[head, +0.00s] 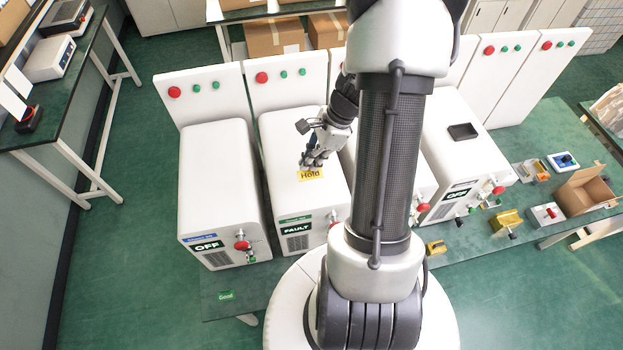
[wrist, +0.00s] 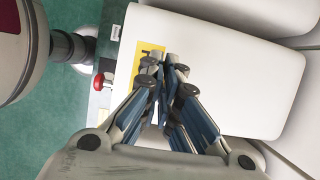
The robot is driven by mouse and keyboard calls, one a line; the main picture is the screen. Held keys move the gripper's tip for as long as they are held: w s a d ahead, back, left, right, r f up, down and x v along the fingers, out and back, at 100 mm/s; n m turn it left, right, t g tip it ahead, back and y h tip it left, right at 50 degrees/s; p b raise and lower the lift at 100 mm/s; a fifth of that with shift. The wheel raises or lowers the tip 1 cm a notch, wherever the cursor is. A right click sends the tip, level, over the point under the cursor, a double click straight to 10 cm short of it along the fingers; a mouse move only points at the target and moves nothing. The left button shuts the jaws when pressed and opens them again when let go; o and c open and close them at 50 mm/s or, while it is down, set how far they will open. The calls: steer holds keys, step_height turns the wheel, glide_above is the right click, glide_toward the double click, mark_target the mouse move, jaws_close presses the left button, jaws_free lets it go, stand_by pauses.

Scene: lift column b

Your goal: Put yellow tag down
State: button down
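The yellow tag (head: 312,175), marked "Hold", is at the top face of the white machine (head: 285,140) that reads FAULT. I cannot tell whether it rests on that face or hangs just above it. My gripper (head: 312,163) points down at the tag's far edge. In the wrist view, the fingertips of my gripper (wrist: 169,58) are close together at the right edge of the yellow tag (wrist: 147,62) and seem shut on it. The left finger hides part of the tag.
A white machine marked OFF (head: 215,165) stands to the left. Another OFF machine (head: 462,150) stands to the right, with a dark tray on top. A green tag (head: 226,295) lies on the bench's front left. Yellow blocks, a red-button box (head: 545,214) and a cardboard box (head: 583,190) are at right.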

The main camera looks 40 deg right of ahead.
step_height(320, 180, down, 9)
steer(key=shift+d+f, duration=0.1)
stand_by(0.3)
steer(key=shift+b, duration=0.3)
steer(key=shift+f, duration=0.1)
steer(key=c, duration=1.8)
jaws_free()
